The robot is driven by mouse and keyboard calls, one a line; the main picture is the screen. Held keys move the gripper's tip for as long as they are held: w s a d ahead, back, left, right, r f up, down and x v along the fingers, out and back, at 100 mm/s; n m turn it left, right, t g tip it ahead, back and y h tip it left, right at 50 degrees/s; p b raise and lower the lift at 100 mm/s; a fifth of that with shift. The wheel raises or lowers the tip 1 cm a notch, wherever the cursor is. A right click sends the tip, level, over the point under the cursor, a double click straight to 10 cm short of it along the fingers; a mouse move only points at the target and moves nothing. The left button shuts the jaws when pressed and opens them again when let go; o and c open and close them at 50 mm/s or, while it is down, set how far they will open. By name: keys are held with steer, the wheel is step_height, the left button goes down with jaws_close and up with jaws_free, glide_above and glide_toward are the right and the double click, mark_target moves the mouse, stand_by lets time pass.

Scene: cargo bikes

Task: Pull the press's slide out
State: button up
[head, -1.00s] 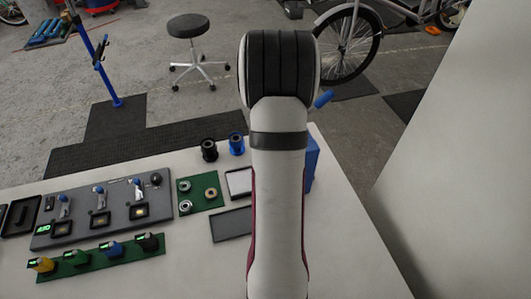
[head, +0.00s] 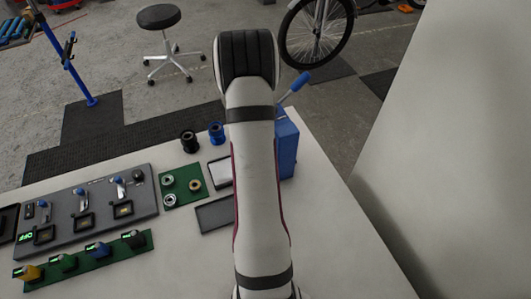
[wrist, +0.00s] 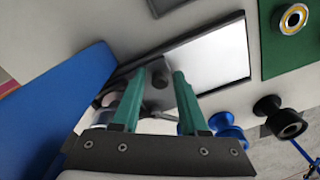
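The blue press (head: 287,148) stands at the table's far right edge, partly behind my arm, its blue lever (head: 293,87) tilted up to the right. In the wrist view its blue side (wrist: 45,115) fills the left. My gripper (wrist: 158,78) has two teal fingers, apart. A dark round knob (wrist: 160,79) shows between the fingertips; I cannot tell whether they touch it. It seems to belong to the press's slide, beside a bright plate in a dark frame (wrist: 215,55). My arm hides the gripper in the head view.
A framed white plate (head: 221,172) and a dark tray (head: 216,213) lie left of my arm. Black (head: 189,141) and blue (head: 217,132) spools stand behind them. A green board with rings (head: 182,186) and a grey panel (head: 88,210) lie further left. The table's right front is clear.

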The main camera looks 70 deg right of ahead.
mark_target(219, 179)
steer(key=shift+f, duration=0.2)
steer(key=c, duration=0.3)
steer(key=shift+w+a, duration=3.6)
steer(key=shift+a, duration=0.05)
steer(key=o, duration=0.7)
steer(key=shift+c, duration=0.2)
step_height(219, 179, up, 8)
steer(key=shift+f, duration=0.15)
